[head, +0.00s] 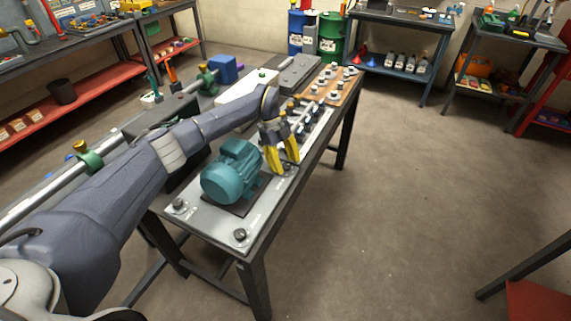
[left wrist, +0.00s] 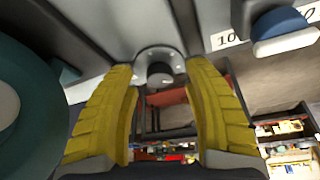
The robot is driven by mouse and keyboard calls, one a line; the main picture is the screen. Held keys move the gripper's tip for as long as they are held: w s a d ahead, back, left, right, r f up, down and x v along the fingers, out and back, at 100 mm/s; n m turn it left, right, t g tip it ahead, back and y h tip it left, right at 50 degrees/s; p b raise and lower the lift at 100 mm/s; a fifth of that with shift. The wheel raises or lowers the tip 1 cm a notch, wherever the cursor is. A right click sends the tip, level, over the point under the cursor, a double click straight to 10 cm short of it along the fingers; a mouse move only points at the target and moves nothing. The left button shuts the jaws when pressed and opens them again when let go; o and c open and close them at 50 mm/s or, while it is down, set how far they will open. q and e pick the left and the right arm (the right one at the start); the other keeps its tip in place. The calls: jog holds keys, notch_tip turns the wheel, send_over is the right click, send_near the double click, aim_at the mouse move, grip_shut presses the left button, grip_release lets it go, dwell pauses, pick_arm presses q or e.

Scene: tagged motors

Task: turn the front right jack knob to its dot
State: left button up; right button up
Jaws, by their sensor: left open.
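A teal motor (head: 232,172) sits on a grey plate (head: 212,222) at the near end of the long bench. Dark jack knobs show at the plate's near left (head: 180,204), its near corner (head: 240,234) and by my left fingertips. My left gripper (head: 282,168) has yellow fingers, points down beside the motor and is open. In the left wrist view a dark round knob (left wrist: 160,73) on a shiny round base lies between the open fingertips, with space on both sides. I cannot make out its dot. My right gripper is not in view.
Several small metal parts stand on the bench behind my gripper, near a wooden board (head: 335,86). In the left wrist view a blue part (left wrist: 282,27) is at upper right and the teal motor at left. The floor right of the bench is clear.

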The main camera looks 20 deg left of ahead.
pick_arm(q)
jog(key=shift+f, duration=0.1)
grip_shut()
dwell(0.4)
dwell(0.3)
